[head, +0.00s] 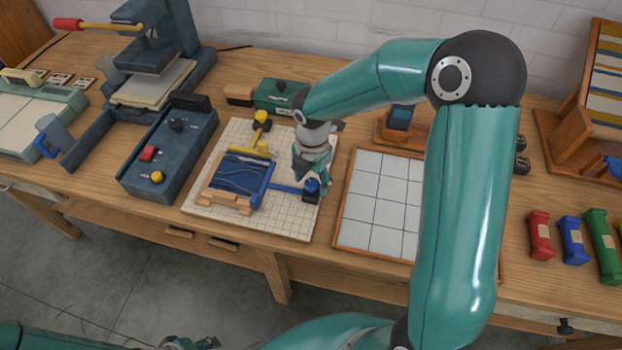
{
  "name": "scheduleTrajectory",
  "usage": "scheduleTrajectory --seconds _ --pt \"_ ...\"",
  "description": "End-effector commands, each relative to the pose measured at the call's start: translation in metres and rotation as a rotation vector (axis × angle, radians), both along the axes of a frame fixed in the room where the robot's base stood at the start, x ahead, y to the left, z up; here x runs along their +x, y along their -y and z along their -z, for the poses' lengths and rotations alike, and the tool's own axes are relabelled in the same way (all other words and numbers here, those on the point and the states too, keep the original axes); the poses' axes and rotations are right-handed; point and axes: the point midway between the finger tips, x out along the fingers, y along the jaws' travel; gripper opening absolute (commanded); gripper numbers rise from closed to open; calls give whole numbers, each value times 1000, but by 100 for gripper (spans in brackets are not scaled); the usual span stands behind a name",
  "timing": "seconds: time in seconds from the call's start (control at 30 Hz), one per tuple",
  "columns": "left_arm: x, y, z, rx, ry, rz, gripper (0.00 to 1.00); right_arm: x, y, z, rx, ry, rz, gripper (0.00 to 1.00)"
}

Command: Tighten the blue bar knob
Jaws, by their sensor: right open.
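The blue bar knob (312,186) stands at the right end of a blue bar (286,189) on a pale gridded board (228,221). My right gripper (312,176) is open and points down right at the knob. Its fingers partly hide the knob, and I cannot tell whether they touch it. A yellow knob (261,116) with a yellow bar (252,146) is at the back of the board. A blue piece in a wooden frame (238,182) lies on the board to the left. My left gripper (190,343) is low at the bottom edge, mostly cut off.
A dark box with red and yellow controls (168,150) stands left of the board. A white tiled tray (380,206) lies to the right, partly behind my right arm. A green box (280,96) is behind. Red, blue and green skeins (572,240) lie far right.

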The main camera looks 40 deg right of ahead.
Motion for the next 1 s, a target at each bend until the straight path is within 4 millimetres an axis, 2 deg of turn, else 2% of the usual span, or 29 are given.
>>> scheduleTrajectory --seconds 0.07,0.43,0.77,1.0 --pt "0 0 0 0 0 0 40 0 0 0 0 0 0 62" --pt "0 0 0 0 0 0 40 0 0 0 0 0 0 2" --pt "0 0 3 0 0 0 40 0 0 0 1 0 36 2" --pt "0 0 10 0 0 0 40 0 0 1 1 1 158 2"
